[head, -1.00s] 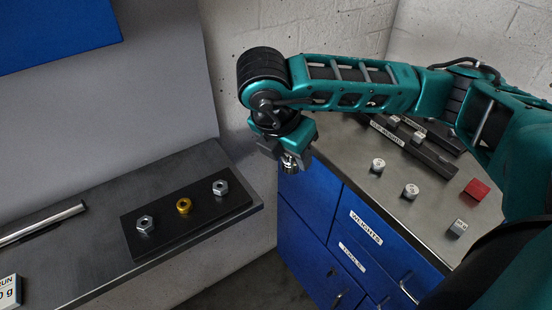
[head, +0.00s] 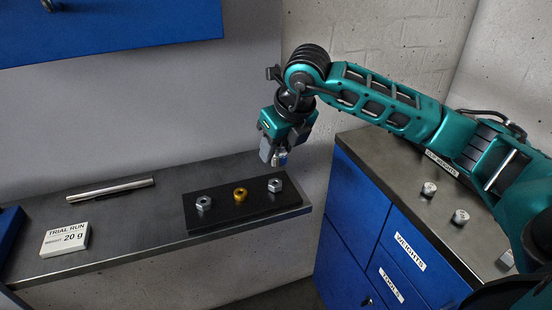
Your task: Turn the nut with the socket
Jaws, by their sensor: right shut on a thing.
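My right gripper (head: 272,156) points down and is shut on a small metal socket (head: 281,159), whose lower end shows under the fingers. The gripper appears above the right end of a black plate (head: 250,212) on the grey bench. Three nuts stand in a row on that plate: a silver nut (head: 203,203) at the left, a gold nut (head: 240,194) in the middle and a silver nut (head: 275,185) at the right. The socket shows clear of the right nut, with a gap between. My left gripper is out of the picture.
A metal rod (head: 110,189) and a "TRIAL RUN 20 g" sign (head: 65,240) are on the bench (head: 130,225). A blue cabinet (head: 372,215) with small weights (head: 429,189) on top stands at the right. A blue panel (head: 130,30) hangs at upper left.

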